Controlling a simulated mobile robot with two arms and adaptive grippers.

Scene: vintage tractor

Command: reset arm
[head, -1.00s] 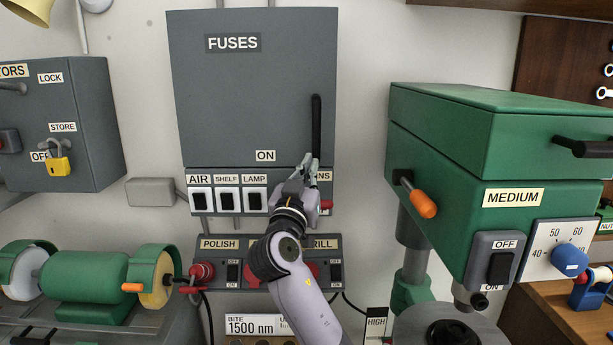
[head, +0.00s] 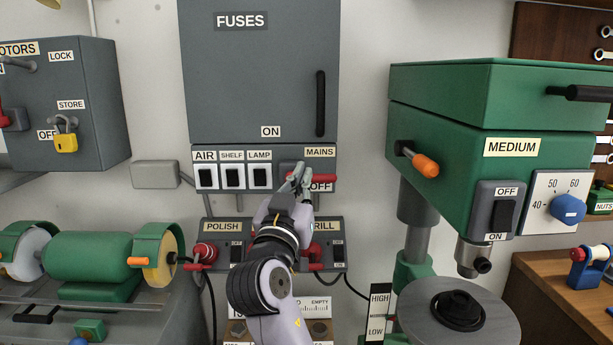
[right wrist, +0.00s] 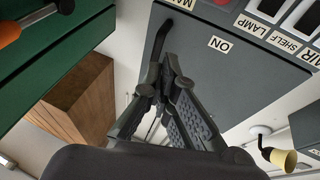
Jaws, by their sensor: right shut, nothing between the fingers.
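My right gripper (head: 302,175) is shut and empty in the head view. It is in front of the switch row below the grey fuse box (head: 230,75), just left of the red mains lever (head: 322,178), whose lower label reads OFF. I cannot tell whether it touches anything there. The fuse box's black handle (head: 320,103) stands above and to the right of it, apart in the picture. In the right wrist view the closed fingers (right wrist: 168,62) point toward the fuse box (right wrist: 235,75), with its dark handle (right wrist: 157,45) beside the tips. My left gripper is not in view.
A green drill press (head: 490,110) with an orange-tipped lever (head: 424,165) stands close on the right. A green bench grinder (head: 88,257) is at the lower left. A grey motors box (head: 85,95) with a yellow padlock (head: 66,143) hangs on the left wall.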

